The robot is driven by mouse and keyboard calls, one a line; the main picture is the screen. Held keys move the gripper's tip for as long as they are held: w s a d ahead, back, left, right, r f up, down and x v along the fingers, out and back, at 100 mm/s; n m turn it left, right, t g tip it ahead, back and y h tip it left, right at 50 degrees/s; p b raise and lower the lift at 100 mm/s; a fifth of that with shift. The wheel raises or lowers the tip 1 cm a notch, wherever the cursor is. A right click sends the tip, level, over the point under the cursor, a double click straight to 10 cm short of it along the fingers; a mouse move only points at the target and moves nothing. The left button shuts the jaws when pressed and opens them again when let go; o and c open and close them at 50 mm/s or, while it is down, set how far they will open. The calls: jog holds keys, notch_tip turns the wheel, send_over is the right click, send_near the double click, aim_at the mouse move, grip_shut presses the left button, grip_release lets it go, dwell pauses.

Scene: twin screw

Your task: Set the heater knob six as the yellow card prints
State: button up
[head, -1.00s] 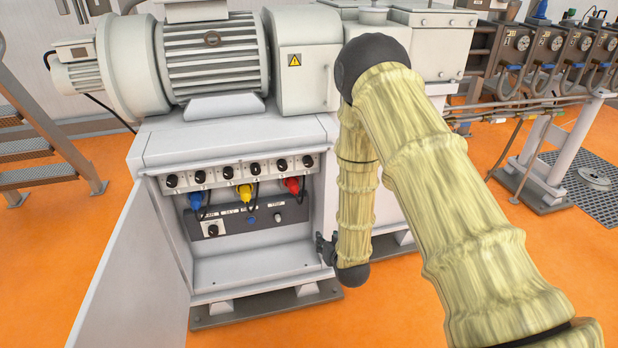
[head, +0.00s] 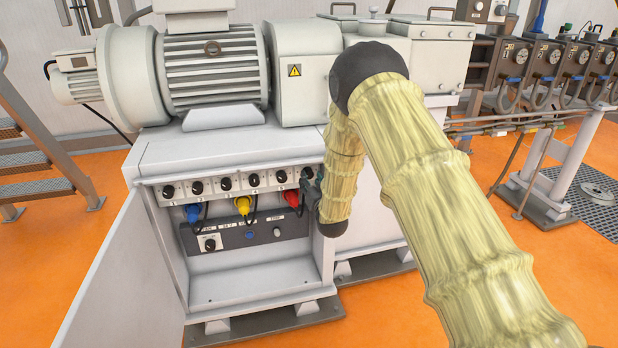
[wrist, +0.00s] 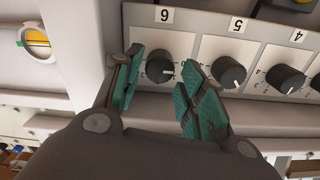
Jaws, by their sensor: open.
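Heater knob six (wrist: 159,68) is a round black knob on a light panel strip, under a printed label "6" (wrist: 164,14), which appears upside down in the wrist view. My gripper (wrist: 162,82) is open, with one teal-padded finger at each side of this knob. I cannot tell whether the pads touch it. A small pale mark shows on the knob's lower right, too small to read exactly. In the head view my gripper (head: 311,193) is at the right end of the knob row, partly hidden by my arm. I cannot make out a yellow card in either view.
Knob five (wrist: 228,72) and knob four (wrist: 285,78) sit beside knob six. Blue (head: 192,212), yellow (head: 243,205) and red (head: 292,198) plugs hang below the row. The open cabinet door (head: 125,275) stands at the left; the cabinet floor is clear.

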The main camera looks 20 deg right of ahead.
aim_at(309, 176)
jog(key=shift+w, duration=1.6)
jog(key=shift+c, duration=0.5)
jog(key=c, duration=0.7)
jog(key=shift+o, duration=0.2)
